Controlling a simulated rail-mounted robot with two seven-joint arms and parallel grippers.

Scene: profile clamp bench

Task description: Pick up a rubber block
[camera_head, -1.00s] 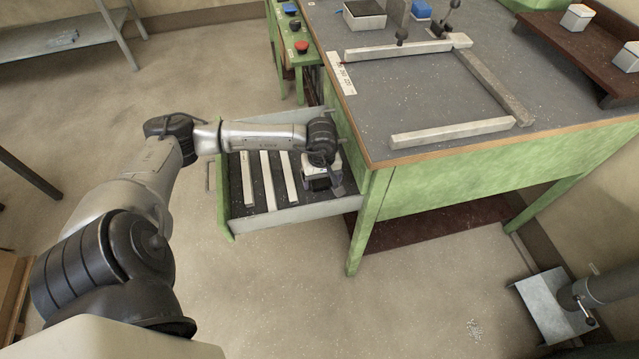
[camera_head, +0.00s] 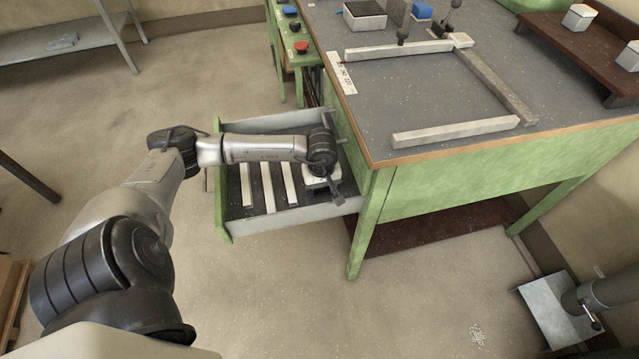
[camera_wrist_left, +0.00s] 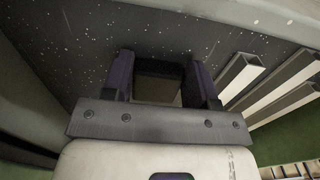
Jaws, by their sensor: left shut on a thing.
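My left gripper (camera_head: 324,190) is down in the open drawer, at its right end, below the bench top. In the left wrist view its two dark fingers (camera_wrist_left: 160,78) stand on either side of a dark block (camera_wrist_left: 158,86), shut on it. The block looks like the rubber block; its lower part is hidden behind the gripper's bracket. In the head view the wrist hides the block. I cannot tell whether it still touches the drawer floor. My right gripper is in neither view.
The green drawer (camera_head: 290,222) holds several pale profile bars (camera_head: 267,187) left of the gripper. The bench (camera_head: 440,90) stands close on the right, with a frame of bars (camera_head: 455,132) on top. Red and blue buttons (camera_head: 301,47) sit behind the drawer. Open floor lies in front.

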